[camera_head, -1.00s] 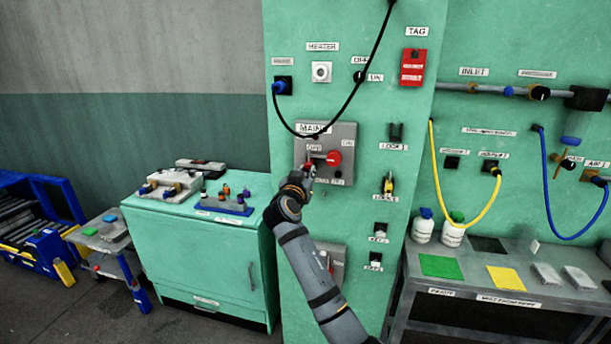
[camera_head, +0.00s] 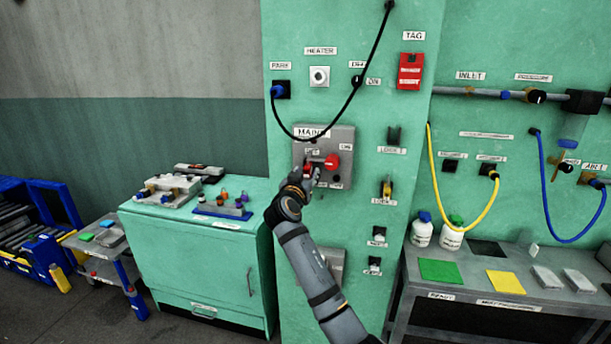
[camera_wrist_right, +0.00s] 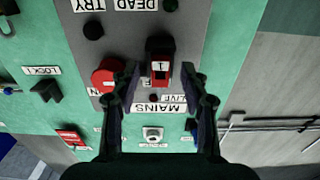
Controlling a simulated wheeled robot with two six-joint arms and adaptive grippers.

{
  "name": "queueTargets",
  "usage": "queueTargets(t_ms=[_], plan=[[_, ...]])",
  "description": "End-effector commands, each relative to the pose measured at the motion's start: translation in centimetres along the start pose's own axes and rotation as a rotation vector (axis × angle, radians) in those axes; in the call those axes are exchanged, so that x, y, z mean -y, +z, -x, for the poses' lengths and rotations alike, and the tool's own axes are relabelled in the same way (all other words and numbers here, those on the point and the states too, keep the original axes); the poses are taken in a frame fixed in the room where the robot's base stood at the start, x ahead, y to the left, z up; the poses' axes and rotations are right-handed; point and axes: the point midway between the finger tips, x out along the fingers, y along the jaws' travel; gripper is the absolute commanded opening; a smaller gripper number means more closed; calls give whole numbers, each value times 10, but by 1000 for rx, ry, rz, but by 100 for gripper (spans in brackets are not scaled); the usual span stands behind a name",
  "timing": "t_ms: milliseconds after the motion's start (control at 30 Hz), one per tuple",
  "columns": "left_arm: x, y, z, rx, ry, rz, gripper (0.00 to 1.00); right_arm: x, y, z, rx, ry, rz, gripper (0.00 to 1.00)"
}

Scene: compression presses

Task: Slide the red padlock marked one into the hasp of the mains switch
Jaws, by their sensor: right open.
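The mains switch (camera_head: 341,140) is a grey plate with a red knob (camera_head: 332,161) on the green press panel; the knob also shows in the wrist view (camera_wrist_right: 107,76). The red padlock marked 1 (camera_wrist_right: 160,72) is at the plate beside the knob, its dark shackle toward the plate's DEAD/TRY end. I cannot tell whether the shackle passes through the hasp. My right gripper (camera_head: 306,178) is in front of the plate. In the wrist view its two fingers (camera_wrist_right: 160,85) are apart, with the padlock just beyond and between their tips. My left gripper is out of view.
A black cable (camera_head: 352,95) loops down above the switch. The LOCK 1 holder (camera_head: 394,136) and the LOCK 2 holder (camera_head: 386,189), with a yellow-bodied lock, are to the right. A green cabinet (camera_head: 190,255) stands at left, a grey bench (camera_head: 450,305) at right.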

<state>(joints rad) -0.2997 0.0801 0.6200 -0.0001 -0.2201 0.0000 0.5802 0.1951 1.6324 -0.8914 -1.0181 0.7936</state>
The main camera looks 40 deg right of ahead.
Motion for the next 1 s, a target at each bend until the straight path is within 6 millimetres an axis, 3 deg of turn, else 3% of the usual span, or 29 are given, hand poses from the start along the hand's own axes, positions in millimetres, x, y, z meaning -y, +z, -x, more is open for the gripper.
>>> queueTargets(t_ms=[133,233,500,633,800,1000], plan=[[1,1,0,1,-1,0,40,1,1,3,2,-1,0,45],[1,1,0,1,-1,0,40,2,2,16,2,-3,0,45],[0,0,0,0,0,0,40,2,2,82,5,-5,-5,45],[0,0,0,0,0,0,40,2,2,106,5,-4,-4,45],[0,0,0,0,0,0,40,0,1,119,1,0,0,45],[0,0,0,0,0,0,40,0,0,120,0,0,0,45]])
